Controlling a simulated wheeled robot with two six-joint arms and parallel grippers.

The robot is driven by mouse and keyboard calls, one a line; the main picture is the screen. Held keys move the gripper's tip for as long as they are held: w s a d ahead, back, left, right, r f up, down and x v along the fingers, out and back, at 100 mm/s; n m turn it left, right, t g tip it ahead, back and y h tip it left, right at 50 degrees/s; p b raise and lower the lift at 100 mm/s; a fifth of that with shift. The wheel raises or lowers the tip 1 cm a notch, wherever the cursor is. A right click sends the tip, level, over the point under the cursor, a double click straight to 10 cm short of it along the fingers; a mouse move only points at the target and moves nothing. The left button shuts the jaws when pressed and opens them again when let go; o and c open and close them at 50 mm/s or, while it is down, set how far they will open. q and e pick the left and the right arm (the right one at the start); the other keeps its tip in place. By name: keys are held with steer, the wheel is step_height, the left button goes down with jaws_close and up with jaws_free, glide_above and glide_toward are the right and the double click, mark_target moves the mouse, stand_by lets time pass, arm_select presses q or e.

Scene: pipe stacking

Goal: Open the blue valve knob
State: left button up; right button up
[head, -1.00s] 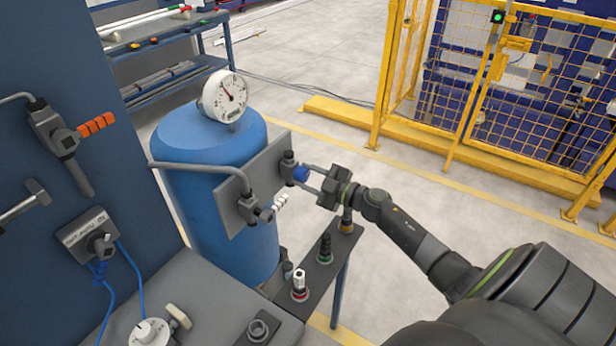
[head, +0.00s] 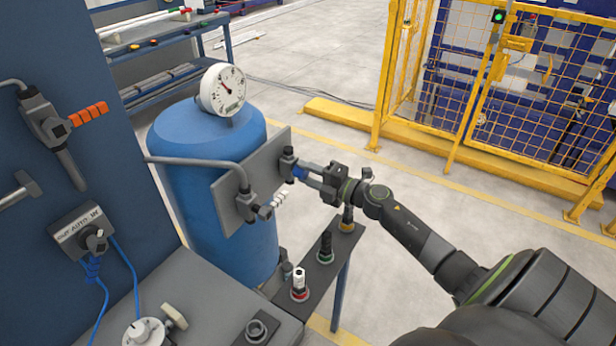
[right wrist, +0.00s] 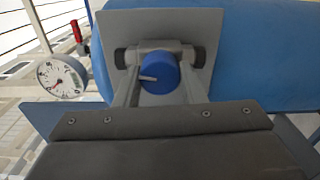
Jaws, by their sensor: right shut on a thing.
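The blue valve knob (right wrist: 159,74) sits on a grey valve body in front of a grey plate (right wrist: 196,25) in the right wrist view. It has a pale pointer mark across its face. In the head view the knob (head: 299,172) is partly hidden by the fingers of my right gripper (head: 306,174). The fingers lie on either side of the knob, and my right gripper is shut on it. It also shows in the right wrist view (right wrist: 158,92). My left gripper is not in view.
A blue tank (head: 205,150) with a pressure gauge (head: 222,90) on top stands behind the plate. A white-handled valve (head: 274,203) is just left of the gripper. A narrow shelf (head: 322,270) with several fittings stands below. Yellow fencing (head: 500,100) is at the back right.

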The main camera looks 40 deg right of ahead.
steer(key=shift+f+n+b, duration=0.1)
steer(key=shift+n+b, duration=0.3)
steer(key=shift+n, duration=0.7)
steer(key=o, duration=1)
steer(key=b+v, duration=0.1)
steer(key=v, duration=1.6)
steer(key=shift+s, duration=0.25)
